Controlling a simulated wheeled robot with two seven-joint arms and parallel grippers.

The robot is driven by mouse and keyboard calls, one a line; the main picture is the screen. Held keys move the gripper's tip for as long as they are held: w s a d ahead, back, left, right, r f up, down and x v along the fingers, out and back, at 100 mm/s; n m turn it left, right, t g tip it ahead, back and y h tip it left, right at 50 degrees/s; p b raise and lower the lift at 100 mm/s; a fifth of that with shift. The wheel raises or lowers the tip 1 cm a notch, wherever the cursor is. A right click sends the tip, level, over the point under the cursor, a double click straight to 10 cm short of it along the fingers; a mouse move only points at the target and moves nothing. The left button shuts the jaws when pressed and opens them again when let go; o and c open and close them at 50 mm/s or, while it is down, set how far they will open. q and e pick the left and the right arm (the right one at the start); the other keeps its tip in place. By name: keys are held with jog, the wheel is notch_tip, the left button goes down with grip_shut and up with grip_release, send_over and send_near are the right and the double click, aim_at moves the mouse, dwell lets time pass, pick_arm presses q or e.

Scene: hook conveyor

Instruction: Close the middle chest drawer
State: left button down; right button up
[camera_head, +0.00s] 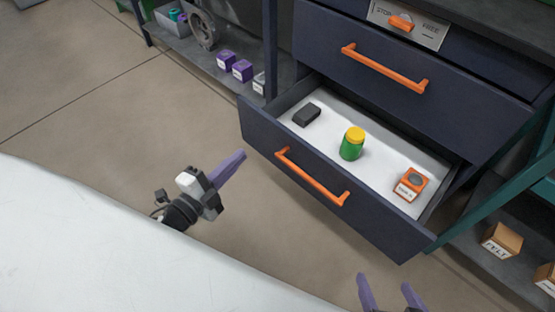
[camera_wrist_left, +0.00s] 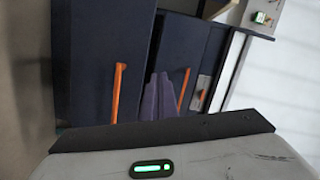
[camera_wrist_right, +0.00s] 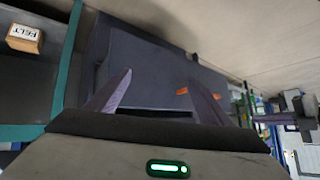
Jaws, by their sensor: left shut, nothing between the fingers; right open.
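A dark blue chest drawer (camera_head: 268,142) with an orange bar handle (camera_head: 310,178) stands pulled out below a shut drawer (camera_head: 352,50). Inside lie a black block (camera_head: 307,114), a green jar with a yellow lid (camera_head: 351,146) and an orange box (camera_head: 411,183). My left gripper (camera_head: 241,156) is shut and empty, left of the open drawer's front and apart from it. Its purple fingers also show in the left wrist view (camera_wrist_left: 158,82). My right gripper (camera_head: 386,282) is open and empty in front of the drawer's right end. It faces a dark panel in the right wrist view (camera_wrist_right: 160,80).
A grey plate with an orange lever (camera_head: 401,22) sits above the shut drawer. A low shelf with purple boxes (camera_head: 242,70) stands left of the chest. A teal post (camera_head: 490,195) and cardboard boxes (camera_head: 502,240) are at the right. Bare floor lies left of the drawer.

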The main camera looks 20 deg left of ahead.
pick_arm(q)
notch_tip(320, 180, down, 4)
jog(key=m+h+b, duration=0.2)
jog(key=m+b, duration=0.1)
jog(key=m, duration=0.1)
jog(key=m+h+b, duration=0.1)
jog(key=m+b, duration=0.1)
jog(key=b, duration=0.1)
send_near(287, 133)
jog(key=x, duration=0.5)
jog(key=shift+w+d+f, duration=0.1)
jog(key=shift+w+f, duration=0.05)
jog(key=shift+w, duration=0.2)
jog(key=shift+w+d, duration=0.15)
jog(key=shift+w, duration=0.15)
pick_arm(e)
notch_tip(287, 133, down, 6)
jog(key=a+g, duration=0.1)
jog(key=a, duration=0.1)
jog(key=shift+w+n+y, duration=0.3)
pick_arm(q)
jog(key=shift+w, duration=0.1)
pick_arm(e)
jog(key=shift+r, duration=0.1)
